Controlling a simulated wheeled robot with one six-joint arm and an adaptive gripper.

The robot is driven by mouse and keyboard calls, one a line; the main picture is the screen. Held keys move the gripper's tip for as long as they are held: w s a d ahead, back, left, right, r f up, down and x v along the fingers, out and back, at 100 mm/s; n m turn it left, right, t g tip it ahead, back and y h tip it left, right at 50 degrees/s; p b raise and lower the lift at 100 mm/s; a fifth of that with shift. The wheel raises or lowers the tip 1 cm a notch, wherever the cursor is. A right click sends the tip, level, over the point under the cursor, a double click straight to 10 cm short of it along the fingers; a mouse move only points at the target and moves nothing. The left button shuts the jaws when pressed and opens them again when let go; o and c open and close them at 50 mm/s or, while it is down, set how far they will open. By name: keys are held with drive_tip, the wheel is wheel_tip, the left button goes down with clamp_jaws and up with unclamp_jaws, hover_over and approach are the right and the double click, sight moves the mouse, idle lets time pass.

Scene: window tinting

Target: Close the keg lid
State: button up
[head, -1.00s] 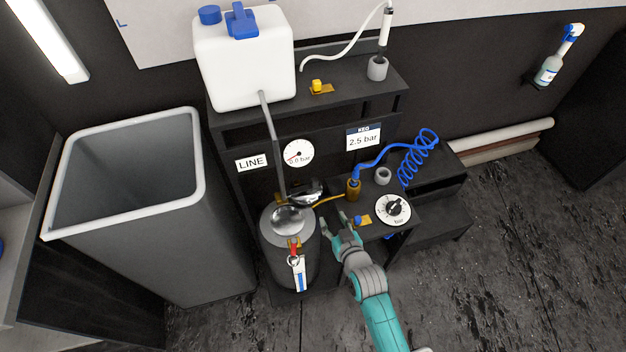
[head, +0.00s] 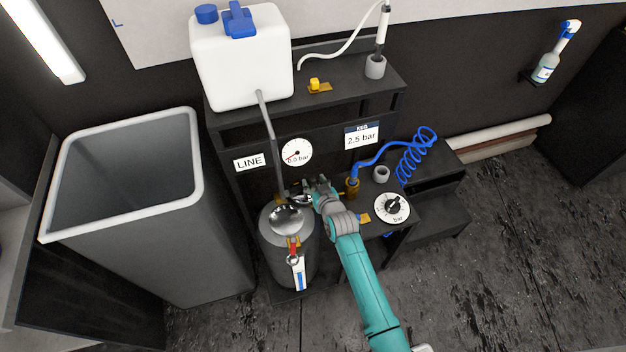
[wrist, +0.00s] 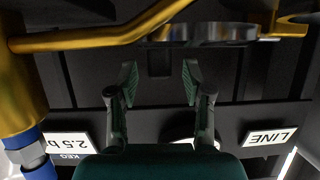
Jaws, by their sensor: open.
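The dark grey keg (head: 270,245) stands at the front of the bench, with a shiny round metal surface (head: 286,220) on its top. A shiny metal piece that looks like the raised lid (head: 299,199) sits at the keg's back right edge, partly hidden by my gripper. My gripper (head: 316,187) is just right of and behind this piece, open and empty. In the wrist view the open fingers (wrist: 159,78) show nothing between them. A dark metal disc, likely the lid (wrist: 205,33), is seen edge-on beyond the fingertips. I cannot tell whether they touch.
A brass pipe (wrist: 95,40) crosses the wrist view beside the fingers. A grey tube (head: 268,125) runs down from the white canister (head: 240,70) behind the keg. The brass fitting (head: 352,188) with blue hose and the dial (head: 391,207) are to the right. A bin (head: 210,225) stands left.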

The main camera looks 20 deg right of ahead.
drive_tip(key=shift+x, duration=1.05)
clamp_jaws()
